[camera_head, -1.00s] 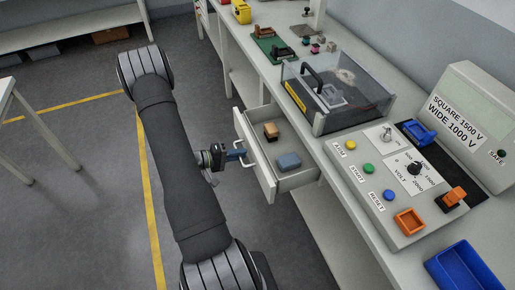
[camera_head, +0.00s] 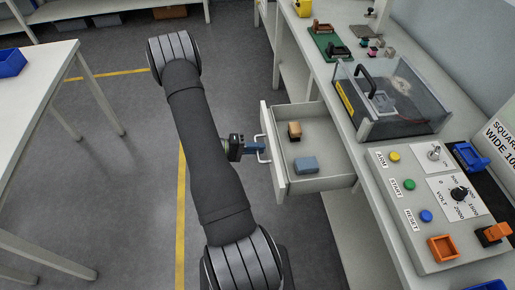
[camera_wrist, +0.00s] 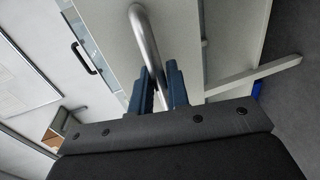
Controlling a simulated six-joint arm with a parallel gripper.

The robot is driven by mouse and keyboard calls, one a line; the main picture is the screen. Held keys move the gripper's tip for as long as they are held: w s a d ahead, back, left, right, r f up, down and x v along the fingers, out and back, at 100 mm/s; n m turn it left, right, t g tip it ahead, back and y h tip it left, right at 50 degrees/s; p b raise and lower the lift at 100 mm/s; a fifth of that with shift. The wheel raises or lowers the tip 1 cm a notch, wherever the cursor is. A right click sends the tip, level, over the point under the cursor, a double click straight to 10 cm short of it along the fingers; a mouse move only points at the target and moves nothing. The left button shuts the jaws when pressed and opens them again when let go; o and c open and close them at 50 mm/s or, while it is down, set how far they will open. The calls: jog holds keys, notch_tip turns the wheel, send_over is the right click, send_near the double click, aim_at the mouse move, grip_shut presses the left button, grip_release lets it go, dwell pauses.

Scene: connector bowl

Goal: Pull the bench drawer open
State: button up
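The bench drawer (camera_head: 275,160) stands pulled out from the bench in the head view, its inside showing. A brown block (camera_head: 294,130) and a blue-grey block (camera_head: 306,164) lie in it. Its bar handle (camera_head: 266,160) sticks out from the front, towards my arm. My gripper (camera_head: 257,149) is at this handle. In the wrist view the metal handle (camera_wrist: 147,45) runs between the two blue fingers of my gripper (camera_wrist: 157,90), which are closed around it. The lower part of the handle is partly hidden by the fingers.
The bench (camera_head: 372,190) carries a clear-covered box (camera_head: 400,100) and a control panel (camera_head: 420,235) with buttons. A white table (camera_head: 40,75) with a blue bin (camera_head: 10,62) stands at left. The floor left of my arm is open.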

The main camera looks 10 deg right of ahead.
jog(key=shift+o, duration=1)
jog(key=v, duration=1.7)
jog(key=shift+a, duration=0.25)
jog(key=x, duration=1.7)
jog(key=shift+d, duration=0.3)
jog(key=shift+a, duration=0.1)
jog(key=v, duration=1.7)
jog(key=shift+a, duration=0.2)
jog(key=shift+d, duration=0.1)
